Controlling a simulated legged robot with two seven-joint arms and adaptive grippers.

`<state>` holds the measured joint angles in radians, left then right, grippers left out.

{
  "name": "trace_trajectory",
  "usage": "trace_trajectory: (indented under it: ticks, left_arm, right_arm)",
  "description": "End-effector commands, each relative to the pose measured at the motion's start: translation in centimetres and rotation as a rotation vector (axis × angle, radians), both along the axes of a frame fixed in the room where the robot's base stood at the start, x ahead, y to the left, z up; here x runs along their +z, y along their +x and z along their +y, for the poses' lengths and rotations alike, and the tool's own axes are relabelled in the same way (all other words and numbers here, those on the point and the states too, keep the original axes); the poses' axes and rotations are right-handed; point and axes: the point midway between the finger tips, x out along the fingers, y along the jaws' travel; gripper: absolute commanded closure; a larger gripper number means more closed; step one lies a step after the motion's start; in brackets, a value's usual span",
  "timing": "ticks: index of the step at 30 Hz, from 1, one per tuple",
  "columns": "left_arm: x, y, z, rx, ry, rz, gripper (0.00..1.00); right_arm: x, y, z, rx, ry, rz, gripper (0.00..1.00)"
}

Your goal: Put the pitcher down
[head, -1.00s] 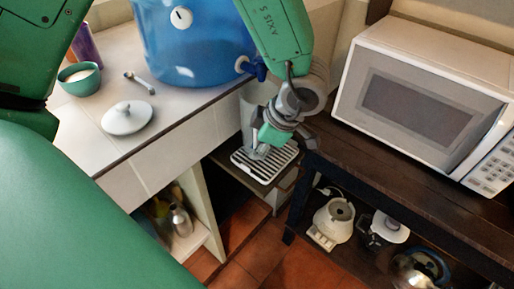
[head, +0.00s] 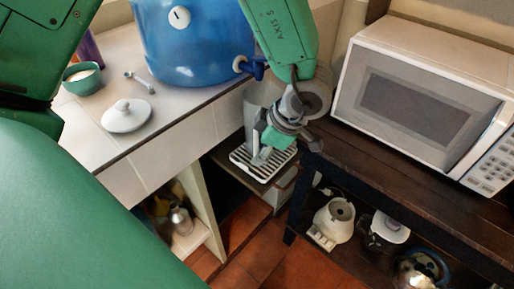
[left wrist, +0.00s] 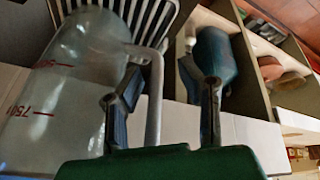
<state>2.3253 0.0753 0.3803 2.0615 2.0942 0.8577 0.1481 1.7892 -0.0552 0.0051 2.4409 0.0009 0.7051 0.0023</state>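The translucent pitcher (head: 256,103) with red volume marks stands upright on a slatted tray (head: 242,158), below the blue dispenser's tap. In the left wrist view the pitcher (left wrist: 62,95) fills the left side, and its grey handle (left wrist: 154,105) runs between my fingers. My left gripper (head: 264,146) is at the pitcher's right side in the head view. In the left wrist view the left gripper (left wrist: 165,78) is open, with a finger on either side of the handle and visible gaps. The pitcher's lower part is partly hidden by the gripper. My right gripper is not in view.
The blue dispenser (head: 195,45) stands on the tiled counter (head: 80,125) beside a teal bowl (head: 82,78) and a white lid (head: 127,116). A microwave (head: 425,95) sits on the dark shelf (head: 350,150) at right, close to my arm. Small appliances stand below it.

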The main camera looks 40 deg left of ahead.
Motion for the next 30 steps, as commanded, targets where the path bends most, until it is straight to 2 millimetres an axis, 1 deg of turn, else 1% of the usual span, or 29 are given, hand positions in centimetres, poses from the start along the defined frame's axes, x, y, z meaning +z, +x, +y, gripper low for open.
trace_trajectory:
  ticks: [5,12,15,18,24,30]
  left_arm:
    - [2.4,0.3,-0.7,0.000,-0.006,-0.005,0.67]
    - [7.2,0.7,-2.4,0.000,-0.010,-0.004,0.67]
    - [8.8,0.8,-3.2,0.000,-0.010,-0.003,0.67]
    - [10.0,0.9,-4.0,-0.001,-0.007,-0.003,0.67]
    - [11.0,0.9,-4.7,-0.001,-0.002,0.000,0.67]
    - [11.0,0.9,-4.6,-0.001,-0.004,0.000,0.67]
  right_arm:
    - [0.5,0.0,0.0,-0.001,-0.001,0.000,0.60]
    - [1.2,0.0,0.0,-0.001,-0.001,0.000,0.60]
    - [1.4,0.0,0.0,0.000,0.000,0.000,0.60]
    - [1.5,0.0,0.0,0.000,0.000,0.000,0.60]
    - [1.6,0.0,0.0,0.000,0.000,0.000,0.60]
    - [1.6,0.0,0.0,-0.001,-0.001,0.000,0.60]
